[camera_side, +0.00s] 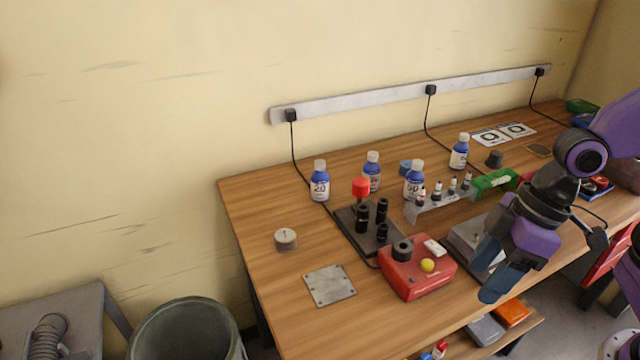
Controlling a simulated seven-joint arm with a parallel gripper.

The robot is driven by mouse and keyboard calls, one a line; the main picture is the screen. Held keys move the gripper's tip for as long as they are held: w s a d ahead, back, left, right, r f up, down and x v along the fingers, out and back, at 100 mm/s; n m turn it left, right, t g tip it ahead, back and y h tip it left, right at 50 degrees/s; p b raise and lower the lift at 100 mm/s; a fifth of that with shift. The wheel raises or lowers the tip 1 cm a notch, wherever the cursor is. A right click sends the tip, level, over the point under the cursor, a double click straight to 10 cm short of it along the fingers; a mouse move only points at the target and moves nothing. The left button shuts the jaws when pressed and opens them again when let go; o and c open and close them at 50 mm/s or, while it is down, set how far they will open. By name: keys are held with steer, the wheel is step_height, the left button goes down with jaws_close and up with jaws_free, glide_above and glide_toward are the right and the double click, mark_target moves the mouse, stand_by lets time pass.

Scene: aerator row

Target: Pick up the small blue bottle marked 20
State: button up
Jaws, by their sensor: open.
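The small blue bottle marked 20 (320,187) stands upright with a white cap toward the back left of the wooden table. Similar blue bottles stand to its right: one behind the red knob (372,178), one with a label that seems to read 50 (412,187), and one farther right (459,157). Their labels are small and hard to read. My gripper (490,270) is open and empty near the front right of the table, beside the red box and well to the right of the bottle marked 20. It touches no bottle.
A black stand with dark posts and a red knob (361,188) lies between my gripper and the bottle. The red box (415,275), a small vial rack (440,200) and a grey cap (286,238) are nearby. The table left of the bottle is clear.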

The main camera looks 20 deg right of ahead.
steer(key=w+a+m+t+y, duration=0.2)
steer(key=w+a+m, duration=0.1)
steer(key=w+a, duration=0.6)
steer(key=m+t+h, duration=0.8)
steer(key=m+t, duration=0.2)
steer(key=t, duration=0.1)
glide_toward(321, 163)
steer(key=x, duration=0.7)
steer(key=shift+w+d, duration=0.1)
steer(key=shift+w, duration=0.15)
steer(key=shift+x, duration=2.55)
steer(key=shift+f, duration=0.1)
jaws_close()
